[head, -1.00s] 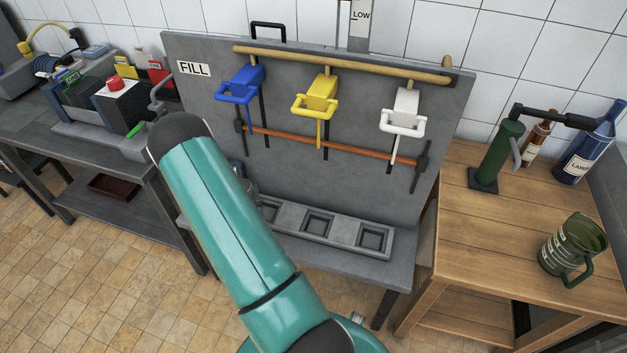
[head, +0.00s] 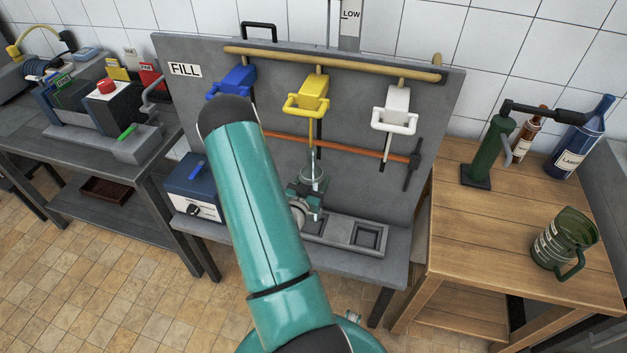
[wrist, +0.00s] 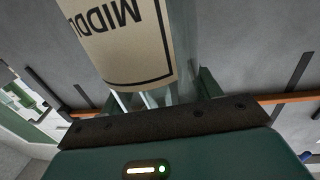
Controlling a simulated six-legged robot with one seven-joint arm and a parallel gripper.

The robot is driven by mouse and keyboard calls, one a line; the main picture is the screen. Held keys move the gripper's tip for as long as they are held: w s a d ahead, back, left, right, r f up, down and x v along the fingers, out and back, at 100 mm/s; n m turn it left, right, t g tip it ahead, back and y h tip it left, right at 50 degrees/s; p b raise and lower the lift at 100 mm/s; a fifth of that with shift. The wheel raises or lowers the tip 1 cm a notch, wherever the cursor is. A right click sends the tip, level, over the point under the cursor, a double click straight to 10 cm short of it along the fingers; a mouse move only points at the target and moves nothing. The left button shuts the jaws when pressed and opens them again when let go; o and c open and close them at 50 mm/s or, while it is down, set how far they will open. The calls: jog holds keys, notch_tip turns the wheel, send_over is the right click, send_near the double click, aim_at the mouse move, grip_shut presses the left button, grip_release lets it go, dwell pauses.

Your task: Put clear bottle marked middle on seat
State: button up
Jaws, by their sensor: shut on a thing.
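The clear bottle marked middle (head: 313,176) is upright in my gripper (head: 306,194), below the yellow tap (head: 313,93). Its cream label (wrist: 122,40) shows upside down in the wrist view, reading "MIDD", with the rest cut off. My gripper (wrist: 190,100) is shut on the bottle. The grey seat block (head: 345,231) has square recesses; the right recess shows empty, and the gripper and arm partly cover the others. I cannot tell whether the bottle's base touches a seat.
Blue (head: 232,80) and white (head: 396,106) taps flank the yellow one on the grey panel (head: 190,105). A blue box (head: 192,186) stands left of the seats. A wooden table (head: 500,225) at right holds a green jug (head: 562,240), a corking tool (head: 492,150) and bottles.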

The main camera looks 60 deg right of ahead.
jog(key=shift+f, duration=0.1)
jog(key=shift+f, duration=3.4)
jog(key=o, duration=1.6)
jog(key=shift+c, duration=0.2)
jog(key=shift+a, duration=0.15)
jog(key=a, duration=1.3)
jog(key=shift+s+a, duration=0.25)
jog(key=shift+a, duration=0.05)
